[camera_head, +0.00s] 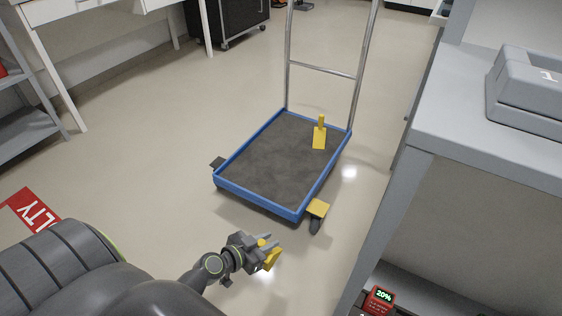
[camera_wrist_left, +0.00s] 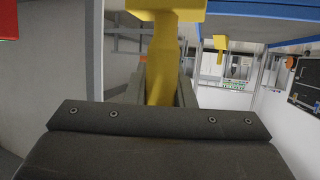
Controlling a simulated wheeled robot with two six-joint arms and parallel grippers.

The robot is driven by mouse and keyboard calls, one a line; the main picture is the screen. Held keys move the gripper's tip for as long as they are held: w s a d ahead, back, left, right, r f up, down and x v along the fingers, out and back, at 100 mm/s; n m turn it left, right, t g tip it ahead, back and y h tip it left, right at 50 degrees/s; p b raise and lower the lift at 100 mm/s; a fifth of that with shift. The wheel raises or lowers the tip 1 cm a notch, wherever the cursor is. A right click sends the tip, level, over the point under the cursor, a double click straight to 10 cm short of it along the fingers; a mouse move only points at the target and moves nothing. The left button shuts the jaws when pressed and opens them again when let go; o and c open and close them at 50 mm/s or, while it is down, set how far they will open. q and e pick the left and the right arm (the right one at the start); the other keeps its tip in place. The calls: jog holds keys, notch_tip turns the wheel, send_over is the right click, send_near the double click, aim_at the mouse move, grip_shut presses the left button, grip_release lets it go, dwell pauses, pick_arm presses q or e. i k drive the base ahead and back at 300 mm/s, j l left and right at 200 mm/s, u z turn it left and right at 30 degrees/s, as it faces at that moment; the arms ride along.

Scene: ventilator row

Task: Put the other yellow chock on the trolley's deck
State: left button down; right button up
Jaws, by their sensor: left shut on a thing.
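The trolley (camera_head: 255,191) has a blue rim, a dark grey deck (camera_head: 275,150) and a tall metal handle at its far end. One yellow chock (camera_head: 319,136), with an upright grip, rests on the deck near the far right. My left gripper (camera_head: 266,250) is shut on another yellow chock (camera_head: 272,260), outside the trolley, nearer me than its front edge. In the left wrist view the held chock (camera_wrist_left: 163,65) stands between the fingers, with its wide part cut off at the top. My right gripper is not in view.
A grey bench (camera_head: 440,120) stands close on the right. A white table (camera_head: 90,12) and grey shelf (camera_head: 25,110) are at the left. Floor left of the trolley is clear.

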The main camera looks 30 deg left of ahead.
aim_at(286, 131)
jog(key=k+u, duration=0.2)
jog(key=u, duration=0.15)
jog(key=k+j+u, duration=0.1)
jog(key=u, duration=0.3)
jog(key=j+u, duration=0.1)
jog(key=u, duration=1.4)
jog(key=i+j+u, duration=0.1)
jog(key=i, duration=0.5)
jog(key=i+j+u, duration=0.15)
jog(key=i, duration=0.4)
jog(key=i+z, duration=0.1)
jog(key=i, duration=1.4)
jog(key=i+z, duration=0.8)
jog(key=i+j+z, duration=0.25)
jog(key=i+z, duration=0.2)
jog(key=i+l+z, duration=0.1)
jog(key=i+z, duration=0.15)
jog(key=z, duration=0.15)
jog(key=i+z, duration=0.5)
jog(key=z, duration=0.25)
jog(key=i+z, duration=0.25)
jog(key=z, duration=1.65)
jog(key=i+l+z, duration=0.35)
